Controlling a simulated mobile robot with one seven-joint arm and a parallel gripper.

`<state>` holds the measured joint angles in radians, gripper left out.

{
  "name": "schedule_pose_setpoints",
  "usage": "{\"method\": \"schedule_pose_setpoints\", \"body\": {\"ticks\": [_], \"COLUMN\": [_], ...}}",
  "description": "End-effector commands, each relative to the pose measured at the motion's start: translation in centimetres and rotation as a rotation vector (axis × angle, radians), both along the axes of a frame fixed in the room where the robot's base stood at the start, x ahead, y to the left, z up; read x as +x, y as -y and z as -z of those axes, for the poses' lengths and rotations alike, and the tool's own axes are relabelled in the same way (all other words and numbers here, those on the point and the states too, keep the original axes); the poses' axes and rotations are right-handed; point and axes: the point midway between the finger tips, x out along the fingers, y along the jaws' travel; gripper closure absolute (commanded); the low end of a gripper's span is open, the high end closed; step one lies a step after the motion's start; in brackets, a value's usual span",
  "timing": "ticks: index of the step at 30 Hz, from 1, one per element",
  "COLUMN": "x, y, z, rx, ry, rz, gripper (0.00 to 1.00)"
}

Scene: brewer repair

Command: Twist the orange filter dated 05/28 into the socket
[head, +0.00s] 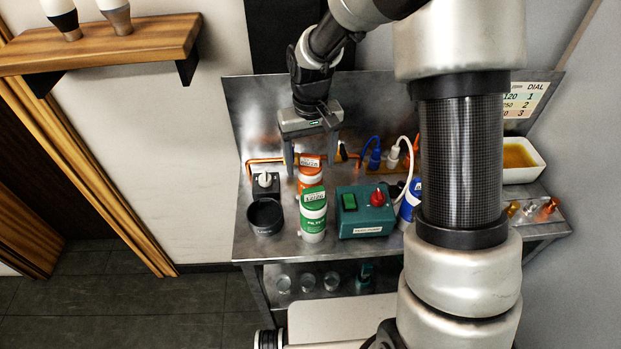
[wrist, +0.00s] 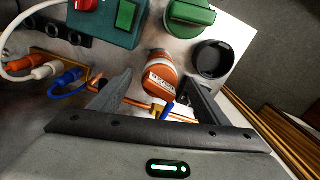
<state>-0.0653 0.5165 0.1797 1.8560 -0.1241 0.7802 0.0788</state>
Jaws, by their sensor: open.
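The orange filter (head: 311,178) stands upright on the steel bench, partly hidden behind a green filter in the head view. In the wrist view its orange top (wrist: 160,76) bears a white label; I cannot read the date surely. My gripper (head: 311,160) is open and empty, pointing down above and behind the orange filter. In the wrist view the gripper's fingers (wrist: 156,84) show on either side of the filter, with gaps; I cannot tell whether they reach its height. I cannot surely pick out the filter socket.
The green filter (head: 314,218) stands just in front, a black cup (head: 265,217) to the left. A teal pump box (head: 366,212) with a red knob stands to the right. Hoses, a copper pipe (wrist: 140,101) and a blue valve lever (wrist: 167,110) are close by.

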Motion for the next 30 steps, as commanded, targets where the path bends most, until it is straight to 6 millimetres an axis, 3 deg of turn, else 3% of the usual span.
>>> {"method": "schedule_pose_setpoints", "body": {"ticks": [6,12,25,30], "x": [-0.1,-0.1,0.0,0.0], "y": [0.0,0.0,0.0,0.0], "z": [4.4,6.8,7.8,7.8], "rx": [-0.001,0.000,0.000,0.000], "ry": [-0.004,-0.002,0.000,0.000], "rz": [0.001,0.000,0.001,0.001], "gripper": [0.30,0.30,0.30,0.57]}}
